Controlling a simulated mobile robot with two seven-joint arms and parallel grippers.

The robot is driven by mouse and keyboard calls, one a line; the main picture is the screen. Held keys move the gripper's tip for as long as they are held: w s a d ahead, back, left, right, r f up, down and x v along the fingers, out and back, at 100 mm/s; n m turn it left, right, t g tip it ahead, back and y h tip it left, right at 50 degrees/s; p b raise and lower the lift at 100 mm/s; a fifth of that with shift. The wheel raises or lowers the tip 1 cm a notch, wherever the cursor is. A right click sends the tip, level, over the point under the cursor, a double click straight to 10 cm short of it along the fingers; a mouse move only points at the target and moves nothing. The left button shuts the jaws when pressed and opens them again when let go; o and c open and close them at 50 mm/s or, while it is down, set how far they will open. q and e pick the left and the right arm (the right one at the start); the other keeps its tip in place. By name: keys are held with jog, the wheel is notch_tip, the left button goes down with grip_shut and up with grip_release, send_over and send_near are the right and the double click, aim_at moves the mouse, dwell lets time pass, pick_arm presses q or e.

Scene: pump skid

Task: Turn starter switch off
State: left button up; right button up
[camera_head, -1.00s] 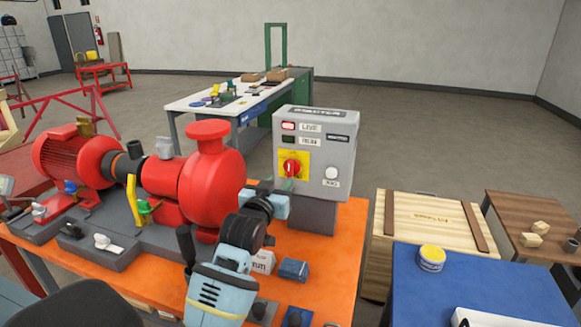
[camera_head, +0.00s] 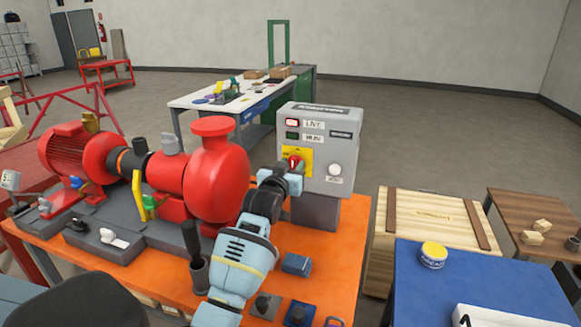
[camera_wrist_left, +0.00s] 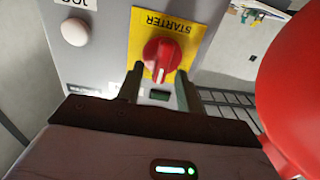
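The grey starter box (camera_head: 340,141) stands at the back right of the orange bench. Its red rotary switch (camera_head: 294,162) sits on a yellow plate; in the left wrist view the red knob (camera_wrist_left: 160,58) shows whole, with a white line on it. A red lamp beside LIVE (camera_head: 292,122) looks lit; the lamp beside RUN (camera_head: 292,136) is dark. My left gripper (camera_head: 294,178) is just in front of the switch. In the left wrist view its two fingers (camera_wrist_left: 160,85) are apart, with the knob between and beyond their tips. My right gripper is not in view.
A red pump (camera_head: 216,170) and motor (camera_head: 72,152) stand close left of my left arm; the red casing also fills the right of the left wrist view (camera_wrist_left: 295,95). A blue block (camera_head: 296,264) lies on the orange bench (camera_head: 335,265). A wooden crate (camera_head: 435,225) is to the right.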

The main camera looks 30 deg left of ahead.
pick_arm(q)
grip_shut()
jog(key=shift+n, duration=0.3)
jog(key=n, duration=0.3)
jog(key=shift+a+n, duration=0.25)
jog(key=shift+n, duration=0.15)
jog(key=shift+s+a+f+n, duration=0.1)
jog(key=shift+a+f+n, duration=0.1)
jog(key=shift+n, duration=2.05)
jog(key=shift+a+f+n, duration=0.1)
jog(key=shift+f+n, duration=0.15)
jog(key=shift+n, duration=1.95)
jog(key=shift+s+a+f+n, duration=0.1)
jog(key=shift+f+n, duration=0.1)
jog(key=shift+n, duration=2.05)
